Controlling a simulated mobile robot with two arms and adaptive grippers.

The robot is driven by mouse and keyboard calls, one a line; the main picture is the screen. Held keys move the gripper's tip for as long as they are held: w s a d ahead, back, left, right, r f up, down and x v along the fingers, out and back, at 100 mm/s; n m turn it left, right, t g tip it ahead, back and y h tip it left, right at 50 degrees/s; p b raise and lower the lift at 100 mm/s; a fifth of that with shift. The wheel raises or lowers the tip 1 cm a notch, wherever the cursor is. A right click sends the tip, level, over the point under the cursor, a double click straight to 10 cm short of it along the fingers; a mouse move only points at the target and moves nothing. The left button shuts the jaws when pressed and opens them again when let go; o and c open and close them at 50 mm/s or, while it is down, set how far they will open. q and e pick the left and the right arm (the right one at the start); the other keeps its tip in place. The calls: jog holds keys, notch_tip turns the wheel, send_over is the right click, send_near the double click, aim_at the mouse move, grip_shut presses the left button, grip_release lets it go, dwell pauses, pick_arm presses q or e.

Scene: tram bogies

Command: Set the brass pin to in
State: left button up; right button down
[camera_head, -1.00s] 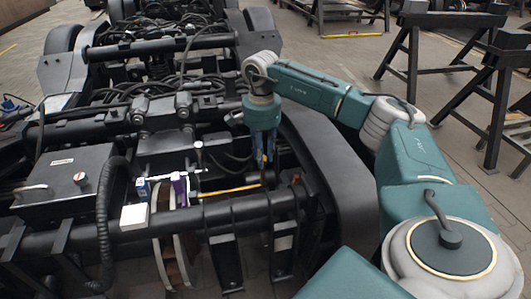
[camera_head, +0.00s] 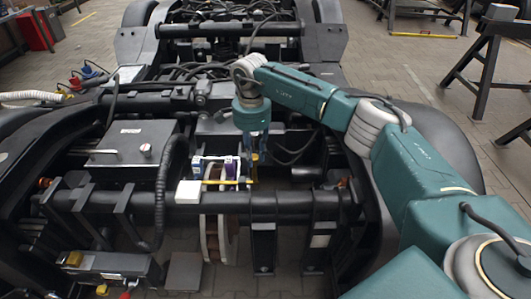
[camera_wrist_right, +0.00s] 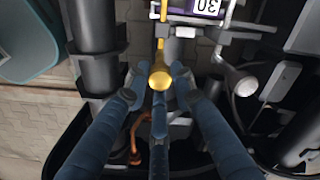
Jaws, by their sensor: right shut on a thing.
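The brass pin (camera_wrist_right: 160,77) shows in the right wrist view as a round golden knob, with a thin golden rod running up behind it towards a label. My right gripper (camera_wrist_right: 158,92) has its blue fingers closed around the knob, and they meet it at their tips. In the head view the right gripper (camera_head: 253,160) points down over the near beam of the bogie, at the right end of a thin yellow rod. The fingertips and the pin are too small there to tell apart. My left gripper is not in view.
A blue block (camera_head: 197,168) and a purple block (camera_head: 231,167) stand beside the rod, with a white box (camera_head: 188,192) to the left. A black hose (camera_head: 168,190) hangs near the dark box (camera_head: 128,140). The thick near beam (camera_head: 280,208) runs below my gripper.

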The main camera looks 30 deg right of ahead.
jog(key=shift+w+a+r, duration=0.15)
jog(key=c, duration=1.5)
grip_release()
jog(key=shift+a, duration=0.1)
jog(key=shift+o, duration=0.2)
notch_tip(320, 180, up, 12)
